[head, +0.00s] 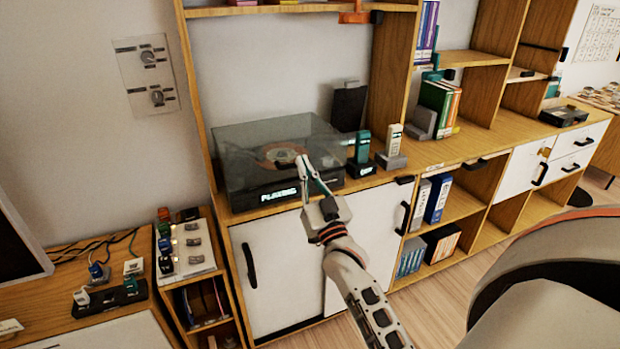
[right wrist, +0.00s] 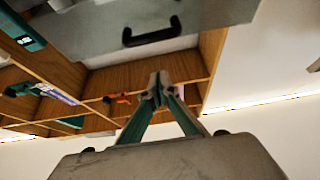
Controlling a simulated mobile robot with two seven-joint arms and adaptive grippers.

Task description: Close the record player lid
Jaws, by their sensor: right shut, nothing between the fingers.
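The record player (head: 277,196) stands on the wooden cabinet top, with a lit "PLAYING" label on its dark front. Its smoky clear lid (head: 250,135) looks lowered over it, and a disc with an orange-brown label shows through. I see no clear gap under the lid, but the gripper covers part of its front edge. My right gripper (head: 303,166) is shut and empty at the front of the lid; I cannot tell whether it touches. Its closed fingertips also show in the right wrist view (right wrist: 160,88). My left gripper is not in view.
A green-and-black block (head: 362,147) and a white one (head: 393,140) stand right of the player. A dark upright panel (head: 348,106) stands behind. Cabinet uprights flank the bay. In the right wrist view, a grey panel with a black handle (right wrist: 152,38) spans the top.

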